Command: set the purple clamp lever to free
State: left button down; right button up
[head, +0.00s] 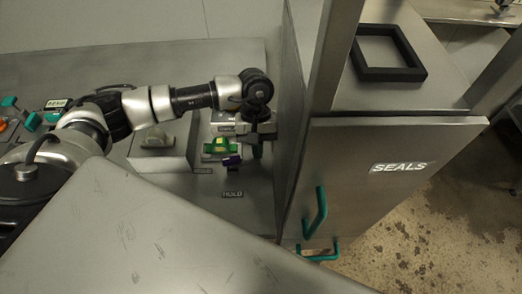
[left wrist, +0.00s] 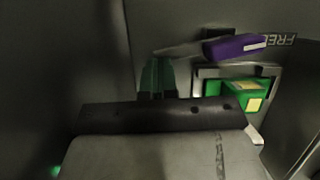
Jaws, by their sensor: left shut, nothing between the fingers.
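The purple clamp lever (head: 230,160) shows in the head view beside the green block, left of my gripper. A HOLD label (head: 232,194) is lower on the panel in the head view. My left gripper (head: 257,150) is shut and empty. Its green fingertips (left wrist: 158,72) are near the lever's metal arm; I cannot tell whether they touch it. My right gripper is not in view.
A green block with a yellow label (head: 219,146) sits close to the lever, in a metal frame in the wrist view. The SEALS cabinet (head: 345,185) with teal handles stands to the right.

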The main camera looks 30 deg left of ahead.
pick_arm(q)
jog(key=shift+s+d+f+m+b, duration=0.1)
jog(key=shift+s+f+m+b, duration=0.05)
jog(key=shift+m+b, duration=0.25)
dwell(0.4)
